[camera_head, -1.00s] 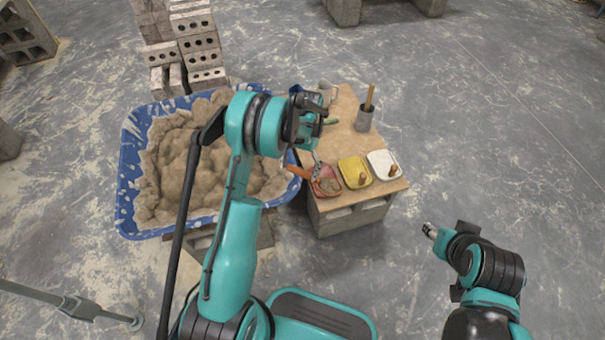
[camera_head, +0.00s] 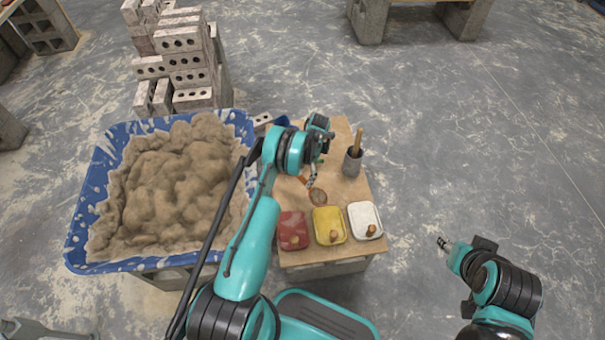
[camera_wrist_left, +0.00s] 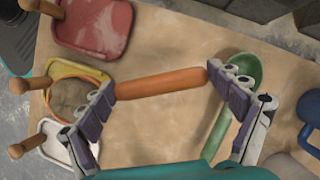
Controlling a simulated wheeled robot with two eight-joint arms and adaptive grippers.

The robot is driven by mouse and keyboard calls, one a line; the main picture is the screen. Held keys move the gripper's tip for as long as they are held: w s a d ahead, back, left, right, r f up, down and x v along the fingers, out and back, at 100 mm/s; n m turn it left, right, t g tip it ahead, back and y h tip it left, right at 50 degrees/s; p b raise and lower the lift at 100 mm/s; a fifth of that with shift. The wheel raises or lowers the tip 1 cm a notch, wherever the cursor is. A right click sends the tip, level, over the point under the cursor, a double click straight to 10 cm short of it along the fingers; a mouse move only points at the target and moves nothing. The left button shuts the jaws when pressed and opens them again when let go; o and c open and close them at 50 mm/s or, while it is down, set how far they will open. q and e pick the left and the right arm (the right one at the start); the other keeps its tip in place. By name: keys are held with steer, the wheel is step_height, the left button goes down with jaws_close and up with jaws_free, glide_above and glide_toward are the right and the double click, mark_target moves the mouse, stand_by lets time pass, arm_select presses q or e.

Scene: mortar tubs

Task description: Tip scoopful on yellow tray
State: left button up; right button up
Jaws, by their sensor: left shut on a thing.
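My left gripper (camera_head: 314,172) is shut on the orange handle of a scoop (camera_head: 318,196); the handle (camera_wrist_left: 160,82) lies between both fingers in the left wrist view. The scoop's bowl holds brown mortar and shows just behind the yellow tray (camera_head: 328,238) in the head view. In the left wrist view the bowl (camera_wrist_left: 72,98) overlaps the yellow tray (camera_wrist_left: 62,68); its height above the table is unclear. The yellow tray has a wooden handle, and no mortar shows clearly on it. My right gripper (camera_head: 443,243) is right of the table, its fingers too small to judge.
A red tray (camera_head: 292,222) and a white tray (camera_head: 364,212) flank the yellow one. A green scoop (camera_wrist_left: 240,75) lies on the table. A blue tub (camera_head: 77,225) of mortar stands left, bricks (camera_head: 185,62) behind it.

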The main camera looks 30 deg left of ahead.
arm_select(q)
steer(key=s+d+r+n+t+y, duration=0.1)
steer(key=s+d+r+y, duration=0.1)
steer(key=d+y, duration=0.1)
steer(key=s+d+r+t+y, duration=0.1)
steer(key=s+d+r+y, duration=0.1)
steer(key=d, duration=0.3)
steer(key=s+d+r+n+t+y, duration=0.1)
steer(key=s+d+r+t+y, duration=0.1)
steer(key=d+r+y, duration=0.1)
steer(key=shift+d+r+n+y, duration=0.25)
steer(key=shift+d+y, duration=0.2)
steer(key=shift+y, duration=0.65)
steer(key=shift+s+d+r+n+y, duration=0.15)
steer(key=shift+s+d+y, duration=0.05)
steer(key=shift+d+y, duration=0.2)
steer(key=shift+s+d+r+n+y, duration=0.1)
steer(key=shift+s+d+r+y, duration=0.15)
steer(key=shift+d, duration=0.2)
steer(key=shift+f, duration=0.1)
steer(key=shift+w, duration=0.1)
steer(key=shift+r, duration=0.6)
